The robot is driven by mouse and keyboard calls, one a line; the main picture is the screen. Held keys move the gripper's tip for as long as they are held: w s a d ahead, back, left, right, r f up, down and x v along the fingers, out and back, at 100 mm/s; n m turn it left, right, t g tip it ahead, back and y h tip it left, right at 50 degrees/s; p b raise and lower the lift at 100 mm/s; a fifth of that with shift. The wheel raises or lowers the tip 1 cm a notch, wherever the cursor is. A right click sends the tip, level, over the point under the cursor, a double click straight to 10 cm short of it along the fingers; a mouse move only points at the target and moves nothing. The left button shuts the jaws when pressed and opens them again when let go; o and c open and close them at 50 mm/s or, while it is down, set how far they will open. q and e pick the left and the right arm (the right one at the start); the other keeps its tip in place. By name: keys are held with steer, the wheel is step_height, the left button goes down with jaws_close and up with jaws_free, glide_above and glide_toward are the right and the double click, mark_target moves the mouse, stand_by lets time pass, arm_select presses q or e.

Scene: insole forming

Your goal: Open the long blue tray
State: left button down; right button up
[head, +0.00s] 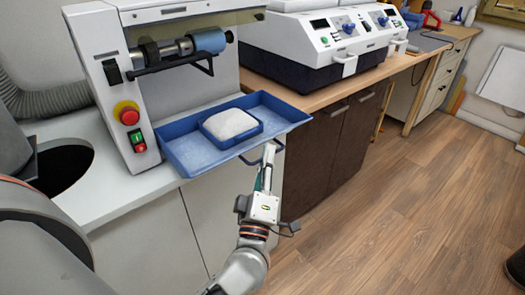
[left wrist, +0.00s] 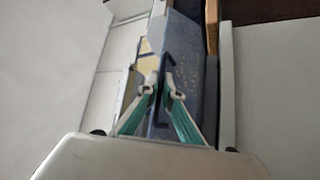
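The long blue tray (head: 188,157) lies under the white machine at the bench front and sticks out past the bench edge. A small blue pan (head: 249,136) with a white block (head: 229,124) sits inside it. A dark bracket handle (head: 245,160) is on the tray's front side. My left gripper (head: 268,160) is at this handle, reaching up from below. In the left wrist view its fingers (left wrist: 162,85) converge with a narrow gap, and the dark handle (left wrist: 165,62) runs between their tips. They look shut on it; the exact contact is small and dim. My right gripper is not in view.
The white machine (head: 105,75) with red and green buttons stands behind the tray. A second white machine (head: 335,40) stands on the wooden counter to the right. Dark cabinet doors (head: 335,140) are right of my gripper.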

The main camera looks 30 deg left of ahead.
arm_select(q)
steer(key=c, duration=2.3)
jaws_free()
steer(key=shift+o, duration=0.4)
steer(key=v, duration=1.2)
